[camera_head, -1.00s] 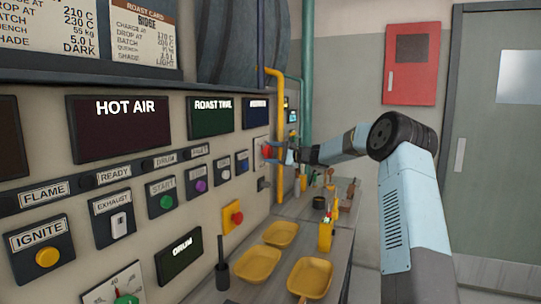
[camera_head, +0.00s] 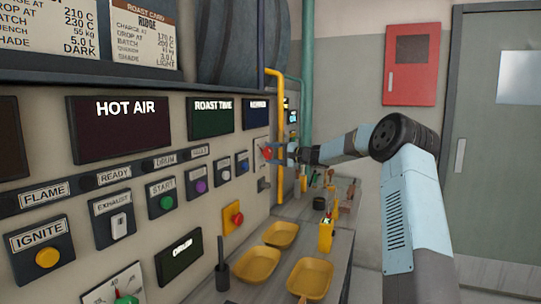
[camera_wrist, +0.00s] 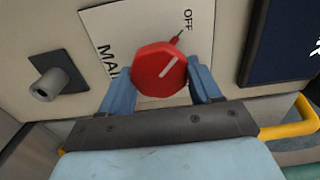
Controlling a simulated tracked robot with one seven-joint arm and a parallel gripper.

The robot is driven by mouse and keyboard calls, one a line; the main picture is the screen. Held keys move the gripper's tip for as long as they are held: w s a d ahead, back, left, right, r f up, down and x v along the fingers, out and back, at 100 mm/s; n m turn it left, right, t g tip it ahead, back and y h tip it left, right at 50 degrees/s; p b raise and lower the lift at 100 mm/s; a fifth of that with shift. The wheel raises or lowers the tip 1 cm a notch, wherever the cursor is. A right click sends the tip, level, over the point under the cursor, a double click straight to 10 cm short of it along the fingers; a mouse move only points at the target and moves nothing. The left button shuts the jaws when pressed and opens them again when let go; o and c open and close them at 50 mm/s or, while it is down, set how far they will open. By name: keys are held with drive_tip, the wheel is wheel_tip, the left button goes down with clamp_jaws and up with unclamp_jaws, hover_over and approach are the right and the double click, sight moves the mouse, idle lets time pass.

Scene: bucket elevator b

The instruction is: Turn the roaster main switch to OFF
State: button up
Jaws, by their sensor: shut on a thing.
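The main switch is a red faceted knob (camera_wrist: 158,70) on a white plate (camera_wrist: 112,28) with the letters "MAI" and "OFF" (camera_wrist: 187,20). A white line on the knob points up and right in the wrist view, towards the short tick mark beside OFF. My gripper (camera_wrist: 163,82) has one blue finger on each side of the knob and is shut on it. In the head view the red knob (camera_head: 266,153) shows at the panel's far end, with my gripper (camera_head: 276,153) reaching it from the right. Its other labels are partly hidden.
A yellow pipe (camera_head: 276,130) runs down just beyond the knob. A grey round fitting (camera_wrist: 50,84) sits beside the plate. Below are a counter with yellow scoops (camera_head: 258,264) and a yellow holder (camera_head: 326,234). An emergency-style red button (camera_head: 236,217) is on the panel nearer me.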

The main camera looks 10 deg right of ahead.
drive_tip(key=shift+d+f, duration=0.15)
drive_tip(key=shift+f, duration=0.15)
drive_tip(key=o, duration=0.8)
drive_tip(key=shift+c, duration=0.2)
drive_tip(key=shift+o, duration=1.4)
drive_tip(key=shift+r, duration=0.15)
drive_tip(key=v, duration=1.3)
drive_tip(key=shift+s+d, duration=0.25)
drive_tip(key=shift+d, duration=0.05)
